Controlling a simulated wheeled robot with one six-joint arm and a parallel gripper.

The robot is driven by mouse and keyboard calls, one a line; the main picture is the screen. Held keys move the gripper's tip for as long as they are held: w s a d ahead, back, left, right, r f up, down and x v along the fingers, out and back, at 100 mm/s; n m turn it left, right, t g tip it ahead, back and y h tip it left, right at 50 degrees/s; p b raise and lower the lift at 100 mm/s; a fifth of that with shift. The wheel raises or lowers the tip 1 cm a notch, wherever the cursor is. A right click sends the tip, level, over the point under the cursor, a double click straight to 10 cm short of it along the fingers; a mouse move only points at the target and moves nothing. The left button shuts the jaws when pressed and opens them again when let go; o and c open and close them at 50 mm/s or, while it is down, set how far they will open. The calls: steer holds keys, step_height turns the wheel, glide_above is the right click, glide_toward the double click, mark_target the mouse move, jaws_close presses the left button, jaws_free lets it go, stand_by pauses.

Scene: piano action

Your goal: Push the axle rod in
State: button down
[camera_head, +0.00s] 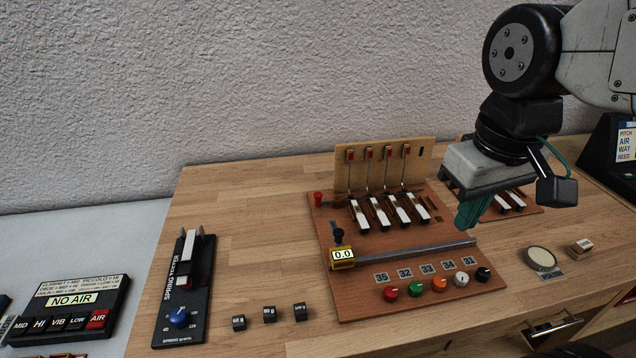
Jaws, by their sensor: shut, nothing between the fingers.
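A piano action model stands on a reddish-brown board (350,300), with several white keys (381,217) in a row and an upright wooden panel behind them. A small red knob (318,198) sits at the left end of the key row; it may be the axle rod's end, but I cannot tell, and no rod shows beside it. A long grey bar (415,250) runs across the board in front of the keys. My gripper (465,224), with green fingers, is shut and empty. It points down near the right side of the board, right of the keys and far from the red knob.
A yellow gauge (343,257) reading 0.0 sits at the bar's left end. Several coloured knobs (440,285) line the board's front. A spring tester (184,290) and small black weights (269,313) stand left. A round pad (541,258) lies right.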

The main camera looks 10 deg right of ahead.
steer(key=w+a+f+n+g+h, duration=0.1)
steer(key=w+a+n, duration=0.5)
steer(key=w, duration=0.7)
steer(key=w+a+f+n+h, duration=0.1)
steer(key=w+a+n, duration=0.55)
steer(key=w, duration=0.65)
steer(key=w+a+f+n, duration=0.3)
steer(key=w+a+f, duration=0.45)
steer(key=a, duration=0.35)
steer(key=shift+m+h, duration=0.3)
steer(key=shift+m, duration=0.05)
steer(key=x, duration=0.6)
steer(key=s+x, duration=0.1)
steer(key=x, duration=0.2)
steer(key=shift+s+a+f, duration=0.1)
steer(key=shift+f, duration=0.15)
steer(key=d, duration=0.2)
steer(key=shift+s+d, duration=0.2)
steer(key=shift+d, duration=0.1)
steer(key=shift+s+d, duration=0.1)
steer(key=shift+d, duration=0.6)
